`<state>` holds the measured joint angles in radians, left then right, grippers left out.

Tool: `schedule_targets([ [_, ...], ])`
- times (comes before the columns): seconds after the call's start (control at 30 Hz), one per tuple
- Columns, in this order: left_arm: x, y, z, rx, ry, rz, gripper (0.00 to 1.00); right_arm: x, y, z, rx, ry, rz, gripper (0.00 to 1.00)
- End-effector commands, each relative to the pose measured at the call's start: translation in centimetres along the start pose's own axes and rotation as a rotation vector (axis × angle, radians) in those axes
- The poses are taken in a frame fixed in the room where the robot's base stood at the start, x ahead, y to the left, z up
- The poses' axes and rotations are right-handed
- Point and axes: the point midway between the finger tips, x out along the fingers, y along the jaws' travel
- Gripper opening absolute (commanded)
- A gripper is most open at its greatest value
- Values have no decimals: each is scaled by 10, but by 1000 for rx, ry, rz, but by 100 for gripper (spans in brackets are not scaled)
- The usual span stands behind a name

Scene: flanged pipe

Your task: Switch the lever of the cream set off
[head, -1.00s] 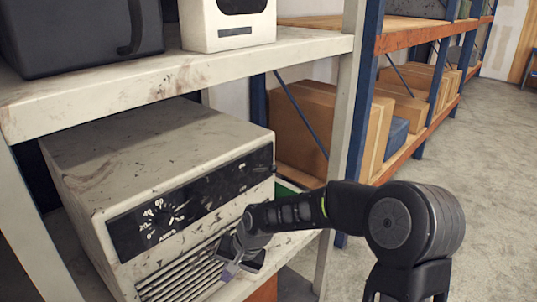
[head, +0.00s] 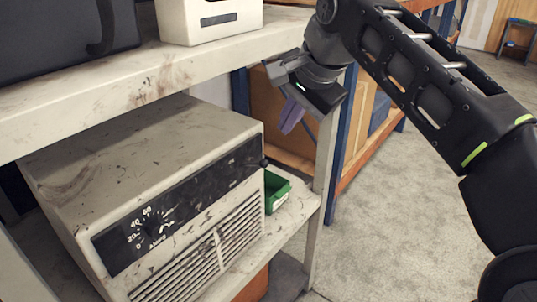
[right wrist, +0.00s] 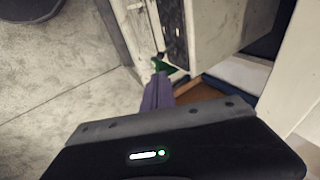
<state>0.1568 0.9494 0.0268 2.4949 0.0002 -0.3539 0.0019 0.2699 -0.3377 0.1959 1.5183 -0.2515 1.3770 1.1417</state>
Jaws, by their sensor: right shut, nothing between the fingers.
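The cream set (head: 150,150) is a scuffed boxy unit on the lower shelf, with a black dial panel (head: 185,205) and a slatted grille below. A small dark stub (head: 265,163) sticks out at the panel's right end; it may be the lever, but its position is too small to tell. My right gripper (head: 291,118) is shut and empty, its purple fingers pointing down, right of the set and above it, apart from it. In the right wrist view the purple fingers (right wrist: 158,92) are together, with part of the set (right wrist: 225,30) beyond. My left gripper is not in view.
A green bin (head: 275,190) sits on the lower shelf, right of the set. The upper shelf (head: 150,85) overhangs the set and carries a white unit (head: 205,20) and a dark box (head: 65,25). A shelf post (head: 325,170) stands close to my gripper. Floor at right is clear.

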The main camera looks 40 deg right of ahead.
Motion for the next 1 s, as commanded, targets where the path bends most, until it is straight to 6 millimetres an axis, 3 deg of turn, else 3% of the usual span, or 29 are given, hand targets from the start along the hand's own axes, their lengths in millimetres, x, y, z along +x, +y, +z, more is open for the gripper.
schedule_targets([
  [0.27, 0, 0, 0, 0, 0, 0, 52, 29, 1, 0, -1, -2, 4, 0],
  [0.7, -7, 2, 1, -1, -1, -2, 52, 113, 0, 0, -1, -3, 5, 0],
  [1.0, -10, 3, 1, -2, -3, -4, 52, 138, 0, 0, -1, -1, 1, 0],
])
